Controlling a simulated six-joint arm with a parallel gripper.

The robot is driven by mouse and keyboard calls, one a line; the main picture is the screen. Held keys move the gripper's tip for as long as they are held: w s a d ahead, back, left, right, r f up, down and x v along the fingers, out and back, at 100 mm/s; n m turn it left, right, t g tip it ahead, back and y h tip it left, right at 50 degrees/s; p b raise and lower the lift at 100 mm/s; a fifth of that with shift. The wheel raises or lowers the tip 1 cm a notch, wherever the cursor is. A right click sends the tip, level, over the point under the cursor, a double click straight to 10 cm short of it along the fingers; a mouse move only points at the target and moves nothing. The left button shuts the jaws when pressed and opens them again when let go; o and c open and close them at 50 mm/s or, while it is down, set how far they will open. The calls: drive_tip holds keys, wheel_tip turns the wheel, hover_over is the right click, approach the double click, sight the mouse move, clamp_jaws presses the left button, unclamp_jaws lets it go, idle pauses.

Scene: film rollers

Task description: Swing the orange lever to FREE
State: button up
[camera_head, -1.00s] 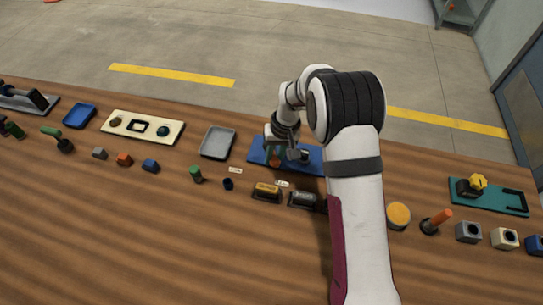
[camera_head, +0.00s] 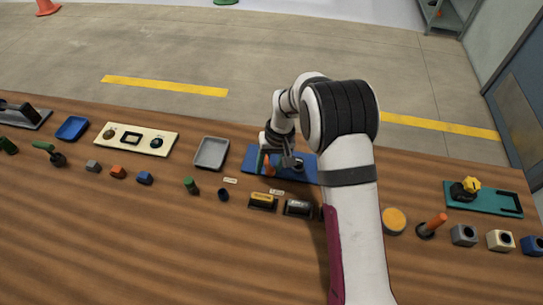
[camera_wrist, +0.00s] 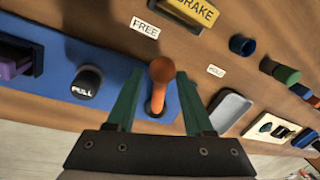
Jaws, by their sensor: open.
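The orange lever (camera_wrist: 160,78) stands up from the blue plate (camera_wrist: 95,57) in the wrist view. Its round knob points towards the camera. In the head view the lever (camera_head: 268,169) shows small beside my gripper (camera_head: 270,165). In the wrist view the two green fingers of my gripper (camera_wrist: 157,80) are open, one on each side of the lever, with a visible gap on both sides. The FREE label (camera_wrist: 145,27) lies beyond the plate, up and left of the lever. A second small label (camera_wrist: 215,70), hard to read, lies to the right.
A black PULL knob (camera_wrist: 86,81) is left of the left finger on the same plate. A yellow BRAKE block (camera_wrist: 192,13) lies beyond the FREE label. A grey tray (camera_head: 211,153) is left of the blue plate. Bare wood is open at the front left.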

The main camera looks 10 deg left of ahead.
sight(280, 175)
wheel_tip(280, 175, up, 15)
drive_tip(key=d, duration=0.2)
drive_tip(key=shift+w+d, duration=0.3)
drive_tip(key=shift+w, duration=0.15)
drive_tip(key=s+d+r+m, duration=0.2)
drive_tip(key=s+d+r, duration=0.25)
drive_tip(key=s, duration=0.25)
drive_tip(key=s+d+r+m, duration=0.3)
drive_tip(key=s+d, duration=0.2)
drive_tip(key=s, duration=0.1)
drive_tip(key=s+d+f+m, duration=0.1)
drive_tip(key=s+d+m, duration=0.1)
drive_tip(key=s, duration=0.6)
drive_tip(key=s+d+f+m, duration=0.2)
drive_tip(key=s, duration=0.6)
drive_tip(key=shift+s+d+f+m+t, duration=0.25)
drive_tip(key=shift+s+f+m+t, duration=0.05)
drive_tip(key=shift+m, duration=0.1)
